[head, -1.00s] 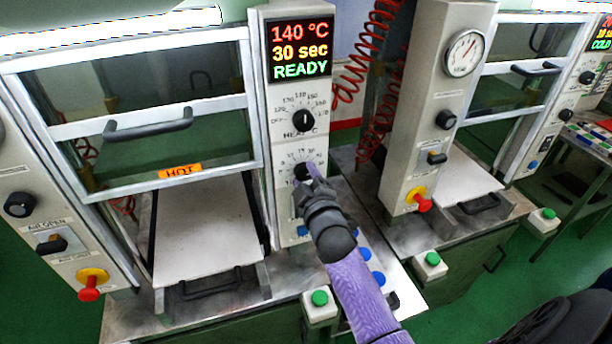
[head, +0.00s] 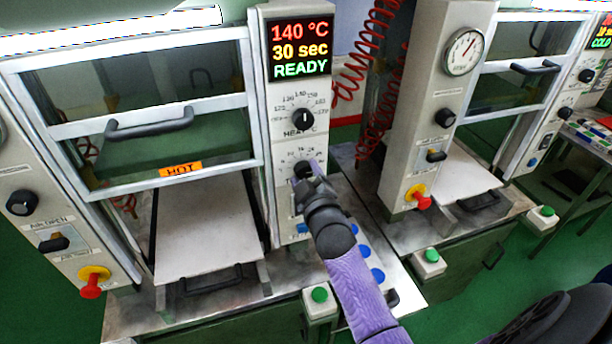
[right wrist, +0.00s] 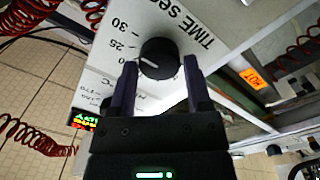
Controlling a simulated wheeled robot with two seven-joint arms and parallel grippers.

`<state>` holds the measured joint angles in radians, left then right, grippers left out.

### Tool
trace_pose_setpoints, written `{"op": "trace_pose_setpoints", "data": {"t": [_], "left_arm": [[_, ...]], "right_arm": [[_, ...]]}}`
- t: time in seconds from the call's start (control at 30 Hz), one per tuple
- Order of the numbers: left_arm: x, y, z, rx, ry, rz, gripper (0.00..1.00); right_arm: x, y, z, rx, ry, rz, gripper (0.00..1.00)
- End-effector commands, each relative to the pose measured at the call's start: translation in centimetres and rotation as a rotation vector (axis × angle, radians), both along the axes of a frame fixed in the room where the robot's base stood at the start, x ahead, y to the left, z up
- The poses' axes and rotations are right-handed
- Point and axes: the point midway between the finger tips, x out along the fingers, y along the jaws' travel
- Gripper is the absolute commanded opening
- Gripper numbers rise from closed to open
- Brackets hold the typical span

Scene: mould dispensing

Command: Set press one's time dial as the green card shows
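Press one's time dial (head: 303,172) is the black lower knob on the grey control panel, partly hidden by my right gripper (head: 308,182) in the head view. In the right wrist view my right gripper (right wrist: 160,75) has one finger on each side of the time dial (right wrist: 158,58). A narrow gap shows between fingers and knob; contact is not clear. The knob's white mark points left, near the 20 and 25 labels, exact value unclear. The display (head: 300,48) reads 140 °C, 30 sec, READY. I cannot make out a green card. My left gripper is out of view.
The heat dial (head: 303,118) sits just above. An orange HOT label (head: 181,169) marks the press door at the left. Green (head: 319,295) and red (head: 91,290) buttons stand near the front. A second press with a gauge (head: 464,52) and red coiled hoses are at the right.

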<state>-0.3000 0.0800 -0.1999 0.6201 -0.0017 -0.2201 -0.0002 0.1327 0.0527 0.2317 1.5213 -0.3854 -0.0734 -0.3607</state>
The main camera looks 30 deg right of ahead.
Motion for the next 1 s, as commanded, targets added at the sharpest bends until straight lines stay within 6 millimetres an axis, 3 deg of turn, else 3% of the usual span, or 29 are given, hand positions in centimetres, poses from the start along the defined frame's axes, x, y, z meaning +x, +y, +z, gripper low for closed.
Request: {"op": "trace_pose_setpoints", "data": {"t": [0.03, 0.1, 0.43, 0.8, 1.0], "left_arm": [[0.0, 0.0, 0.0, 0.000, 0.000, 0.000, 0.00], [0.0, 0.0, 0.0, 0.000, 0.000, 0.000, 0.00], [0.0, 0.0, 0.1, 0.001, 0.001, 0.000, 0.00], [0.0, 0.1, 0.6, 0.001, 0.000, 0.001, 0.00], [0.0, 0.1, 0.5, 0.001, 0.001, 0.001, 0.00]], "right_arm": [[0.0, 0.0, 0.0, 0.000, 0.000, 0.000, 0.75], [0.0, 0.0, 0.0, -0.001, 0.000, 0.000, 0.90], [-0.5, 0.2, -0.1, -0.002, 0.002, 0.000, 0.90], [-8.4, 2.3, -0.3, 0.000, 0.004, -0.001, 0.90], [-9.6, 2.6, -0.2, -0.002, 0.001, 0.000, 0.90]]}}
